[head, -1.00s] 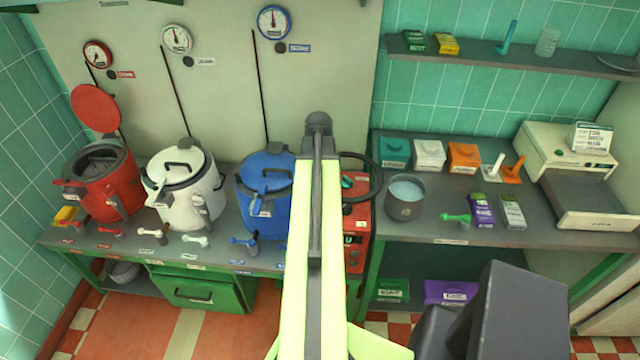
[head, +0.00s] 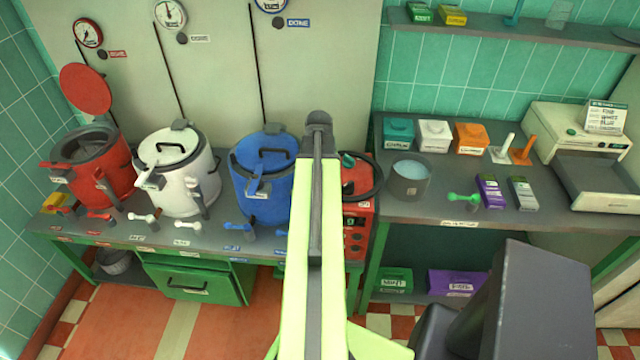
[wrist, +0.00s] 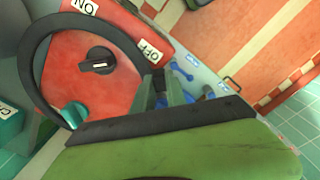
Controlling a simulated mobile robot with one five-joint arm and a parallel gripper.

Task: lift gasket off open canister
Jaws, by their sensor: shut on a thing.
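The open canister is the red one (head: 95,175) at the left of the bench in the head view, its round red lid (head: 86,89) standing up behind it. A dark grey rim shows around its mouth. The gasket, a thin black ring (head: 378,180), is at my arm's end, well right of the canister. In the wrist view the ring (wrist: 30,75) runs around the left side, above a red box. My gripper (wrist: 160,92) is shut on the ring's edge. In the head view my arm hides the gripper.
A white canister (head: 178,190) and a blue canister (head: 263,205), both lidded, stand right of the red one. A red switch box (head: 358,215) lies below the ring. A grey pot (head: 408,188) and several small boxes stand on the right bench. The floor in front is clear.

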